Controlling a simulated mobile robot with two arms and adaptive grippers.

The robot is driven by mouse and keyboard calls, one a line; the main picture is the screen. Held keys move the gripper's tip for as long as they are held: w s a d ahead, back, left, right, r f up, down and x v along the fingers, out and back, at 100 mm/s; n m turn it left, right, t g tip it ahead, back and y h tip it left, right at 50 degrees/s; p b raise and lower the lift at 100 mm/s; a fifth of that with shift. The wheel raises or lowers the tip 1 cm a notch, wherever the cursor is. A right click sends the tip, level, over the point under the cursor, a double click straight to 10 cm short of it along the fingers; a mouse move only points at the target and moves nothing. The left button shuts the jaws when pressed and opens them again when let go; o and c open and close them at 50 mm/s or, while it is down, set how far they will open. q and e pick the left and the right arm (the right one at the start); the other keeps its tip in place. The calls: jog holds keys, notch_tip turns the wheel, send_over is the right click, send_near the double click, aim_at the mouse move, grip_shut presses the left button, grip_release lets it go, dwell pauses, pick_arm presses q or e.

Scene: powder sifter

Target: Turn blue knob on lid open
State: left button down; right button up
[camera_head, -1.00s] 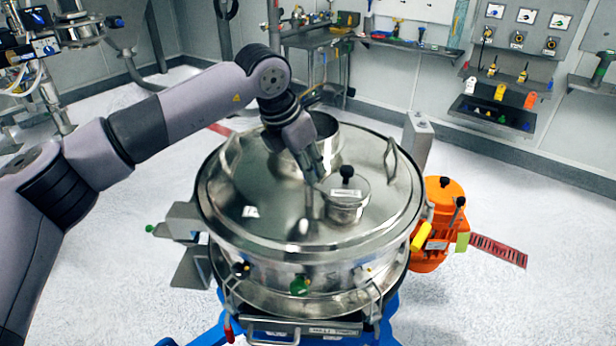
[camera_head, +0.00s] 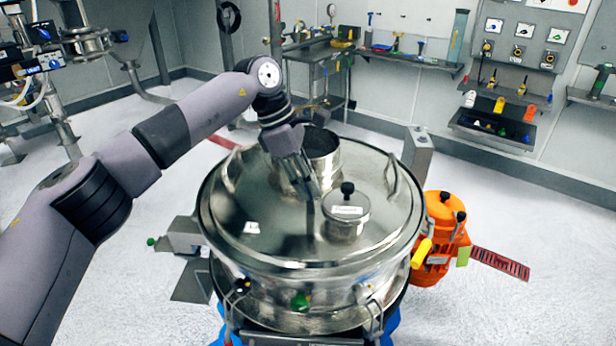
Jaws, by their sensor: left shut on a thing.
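The round steel lid (camera_head: 265,237) covers the sifter drum in the middle of the head view. It carries a small capped port (camera_head: 345,218) with a black knob (camera_head: 347,188) on top, a wide open collar (camera_head: 323,158) behind and loop handles at its sides. I see no blue knob on the lid; one may be hidden. My left gripper (camera_head: 312,184) comes down from behind, left of the capped port and in front of the collar. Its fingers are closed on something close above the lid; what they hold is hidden. My right gripper is not in view.
An orange motor (camera_head: 443,225) stands right of the drum. A grey post (camera_head: 417,153) rises behind it. A green knob (camera_head: 300,302) sits on the drum's front. A bench and tool shelf line the back wall. The floor around the sifter is mostly clear.

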pick_arm(q)
jog(key=shift+r+m, duration=0.1)
jog(key=shift+m, duration=0.4)
jog(key=c, duration=1.4)
grip_release()
jog(key=shift+g, duration=0.3)
jog(key=v, duration=1.2)
